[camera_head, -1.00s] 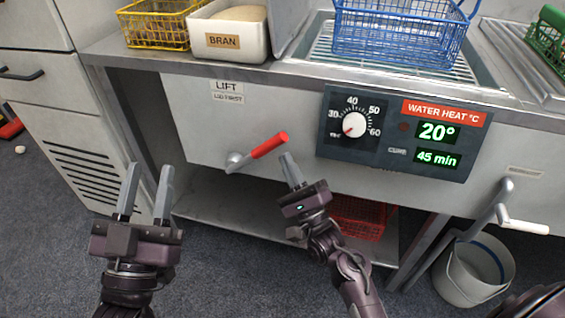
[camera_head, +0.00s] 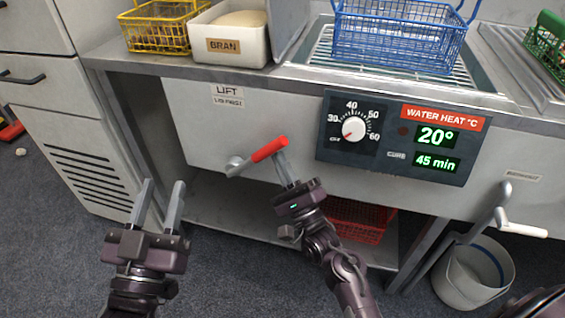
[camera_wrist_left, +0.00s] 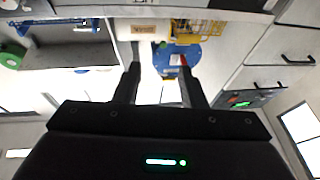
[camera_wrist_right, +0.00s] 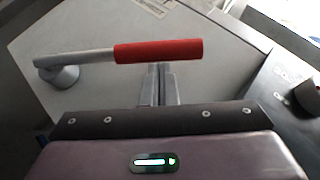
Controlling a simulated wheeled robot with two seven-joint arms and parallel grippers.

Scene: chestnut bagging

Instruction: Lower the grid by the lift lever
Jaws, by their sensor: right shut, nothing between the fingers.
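The lift lever (camera_head: 256,156) sticks out from the front panel below the LIFT label (camera_head: 228,91), its red grip angled up to the right. My right gripper (camera_head: 279,160) is shut and empty, its fingertips at the red grip. In the right wrist view the red grip (camera_wrist_right: 158,51) lies across just beyond the closed fingertips (camera_wrist_right: 160,68); I cannot tell if they touch. My left gripper (camera_head: 164,187) is open and empty, low at the left, away from the lever. The grid (camera_head: 318,50) shows in the basin at the top, partly under the blue basket (camera_head: 395,42).
The dial panel (camera_head: 400,137) reads 20° and 45 min. A bran box (camera_head: 232,45) and yellow basket (camera_head: 158,30) stand on the counter. A red crate (camera_head: 358,222) sits on the lower shelf. A crank handle (camera_head: 520,230) and white bucket (camera_head: 474,270) are at the right.

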